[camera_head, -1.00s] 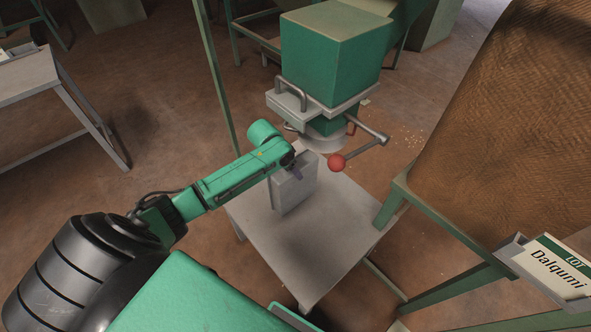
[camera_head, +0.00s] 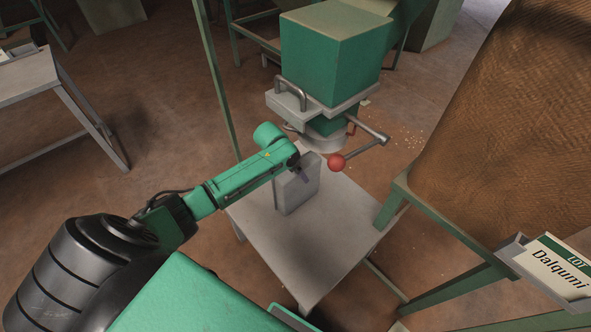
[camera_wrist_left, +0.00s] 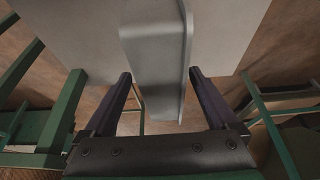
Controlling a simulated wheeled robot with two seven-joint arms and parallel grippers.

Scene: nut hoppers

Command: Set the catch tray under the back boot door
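The catch tray (camera_head: 297,191) is a grey, shallow, box-like piece, tipped up on edge over the small grey table (camera_head: 333,240). I cannot tell whether its lower edge touches the table. My left gripper (camera_head: 300,172) is at its upper part, partly hidden by the arm. The boot door (camera_head: 325,142) is a round grey outlet under the green hopper (camera_head: 330,60), just above and behind the tray. My right gripper is out of view.
A brown sack-like bulk (camera_head: 515,110) on a green frame stands at right with a name card (camera_head: 558,267). Another table (camera_head: 30,78) is at left. The table's front is clear.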

